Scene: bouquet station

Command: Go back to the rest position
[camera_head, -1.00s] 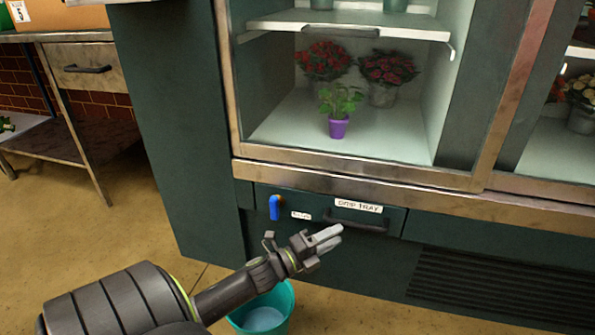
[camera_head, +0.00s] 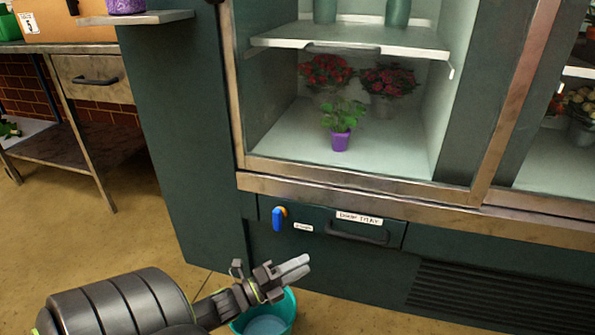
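My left gripper (camera_head: 292,268) is at the lower middle of the head view, in front of the green cooler's lower panel. Its two fingers lie close together, with nothing visible between them. It is apart from the drip tray drawer (camera_head: 345,233) and its dark handle (camera_head: 356,234). A teal bucket (camera_head: 284,310) stands on the floor behind and below the gripper, partly hidden by it. My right gripper is not in view.
The blue-handled valve (camera_head: 278,219) sits left of the drawer. Inside the cooler are a purple potted plant (camera_head: 341,138) and red flowers (camera_head: 326,72). A metal workbench (camera_head: 92,77) stands at left. The floor (camera_head: 110,245) between is clear.

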